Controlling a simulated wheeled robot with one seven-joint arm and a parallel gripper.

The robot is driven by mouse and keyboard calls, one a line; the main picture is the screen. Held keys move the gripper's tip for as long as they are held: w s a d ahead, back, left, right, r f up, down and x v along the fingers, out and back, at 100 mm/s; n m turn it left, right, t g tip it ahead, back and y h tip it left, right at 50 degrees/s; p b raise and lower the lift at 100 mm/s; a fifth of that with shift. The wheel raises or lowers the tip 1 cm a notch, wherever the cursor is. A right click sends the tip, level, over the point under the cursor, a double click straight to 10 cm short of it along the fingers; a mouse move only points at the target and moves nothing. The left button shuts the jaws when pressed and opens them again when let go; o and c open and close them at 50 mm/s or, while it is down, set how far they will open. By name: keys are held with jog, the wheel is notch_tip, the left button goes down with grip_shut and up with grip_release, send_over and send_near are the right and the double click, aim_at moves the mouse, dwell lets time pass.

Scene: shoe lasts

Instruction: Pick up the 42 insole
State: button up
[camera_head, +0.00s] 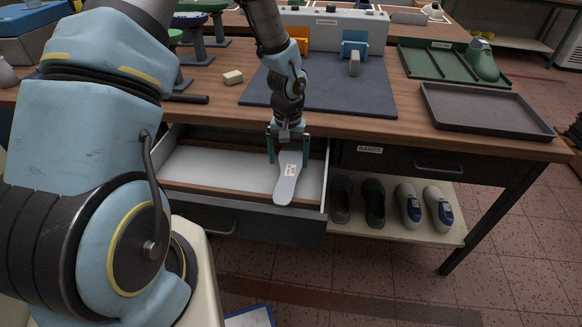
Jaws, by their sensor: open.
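A pale grey insole (287,186) with a small label shows at the open drawer (233,174). The label is too small to read. The insole's near end overlaps the drawer's front edge in the picture; I cannot tell whether it rests on that edge or is above it. My gripper (288,154) points down over the insole's far end. Its fingers are apart, one on each side of that end. I cannot tell whether either finger touches it.
The workbench (330,118) above the drawer holds a dark mat (320,90), a grey tray (485,108) and a green tray (430,65). A beige block (233,77) lies left of the mat. Shoes (409,203) stand on a low shelf (459,213) right of the drawer.

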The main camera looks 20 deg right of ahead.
aim_at(288, 178)
notch_tip(288, 178, down, 5)
jog(key=shift+r+p, duration=0.1)
jog(key=shift+p, duration=0.95)
jog(key=shift+f, duration=0.5)
jog(key=shift+f, duration=0.25)
jog(key=c, duration=1.4)
jog(key=shift+r, duration=0.2)
